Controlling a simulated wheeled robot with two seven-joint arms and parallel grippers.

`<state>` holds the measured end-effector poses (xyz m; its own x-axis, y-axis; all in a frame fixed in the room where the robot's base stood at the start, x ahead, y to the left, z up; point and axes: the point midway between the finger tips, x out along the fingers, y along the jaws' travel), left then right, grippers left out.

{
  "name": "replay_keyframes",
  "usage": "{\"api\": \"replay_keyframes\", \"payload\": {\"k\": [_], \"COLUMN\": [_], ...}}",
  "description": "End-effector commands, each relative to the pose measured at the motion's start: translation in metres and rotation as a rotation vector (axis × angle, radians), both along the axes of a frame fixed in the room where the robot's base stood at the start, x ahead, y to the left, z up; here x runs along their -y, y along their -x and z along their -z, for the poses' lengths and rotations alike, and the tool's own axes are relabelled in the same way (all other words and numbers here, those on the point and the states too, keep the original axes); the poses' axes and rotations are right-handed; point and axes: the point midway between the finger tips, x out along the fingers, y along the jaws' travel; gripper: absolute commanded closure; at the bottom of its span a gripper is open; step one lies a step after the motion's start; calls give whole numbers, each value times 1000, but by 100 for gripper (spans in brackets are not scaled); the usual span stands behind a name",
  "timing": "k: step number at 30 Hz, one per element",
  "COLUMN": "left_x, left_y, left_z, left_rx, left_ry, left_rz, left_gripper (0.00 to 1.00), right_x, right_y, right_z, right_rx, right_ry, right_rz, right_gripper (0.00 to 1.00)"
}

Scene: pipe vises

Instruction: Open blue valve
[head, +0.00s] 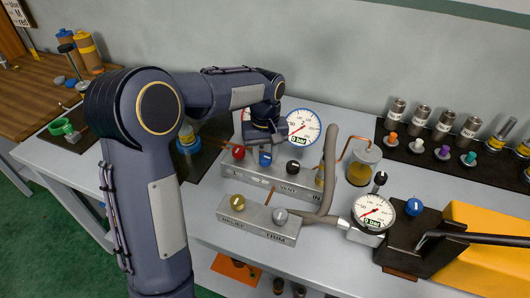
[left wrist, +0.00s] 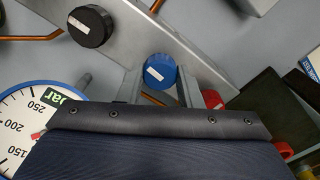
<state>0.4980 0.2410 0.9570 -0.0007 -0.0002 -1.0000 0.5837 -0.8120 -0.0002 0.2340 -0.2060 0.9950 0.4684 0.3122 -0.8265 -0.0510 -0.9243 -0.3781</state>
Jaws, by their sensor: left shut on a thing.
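The blue valve knob (head: 265,158) sits on the grey metal manifold block (head: 290,192), between a red knob (head: 238,152) and a black knob (head: 293,167). My left gripper (head: 265,148) is above the manifold, pointing down at the blue knob. In the left wrist view the blue knob (left wrist: 159,71) lies between the two grey fingers of my left gripper (left wrist: 160,88), which is shut on it. A white stripe shows slanted across its top. The black knob (left wrist: 90,26) and part of the red knob (left wrist: 213,99) flank it. My right gripper is not in view.
A large gauge (head: 303,126) stands behind the manifold. A lower block with yellow (head: 238,202) and silver (head: 280,216) knobs lies in front. A second gauge (head: 373,212), reading near 0, grey hose (head: 329,175) and yellow-black pump unit (head: 480,238) are to the right.

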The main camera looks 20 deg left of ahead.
Motion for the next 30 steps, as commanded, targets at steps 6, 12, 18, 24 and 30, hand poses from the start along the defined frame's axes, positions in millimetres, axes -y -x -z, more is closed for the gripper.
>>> {"api": "replay_keyframes", "payload": {"k": [6,12,18,24,30], "left_x": [0,0,0,0,0], "left_y": [-1,-1,-1,0,-1], "left_z": [-1,-1,-1,0,-18], "left_rx": [5,6,4,2,6], "left_ry": [0,0,0,0,0], "left_rz": [-6,-4,-4,-4,-4], "left_gripper": [91,67,46,46,46], "right_x": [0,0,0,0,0], "right_y": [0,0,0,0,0], "right_z": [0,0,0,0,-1], "right_rx": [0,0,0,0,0], "right_ry": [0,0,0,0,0], "right_rz": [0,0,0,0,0], "right_gripper": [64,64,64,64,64]}}
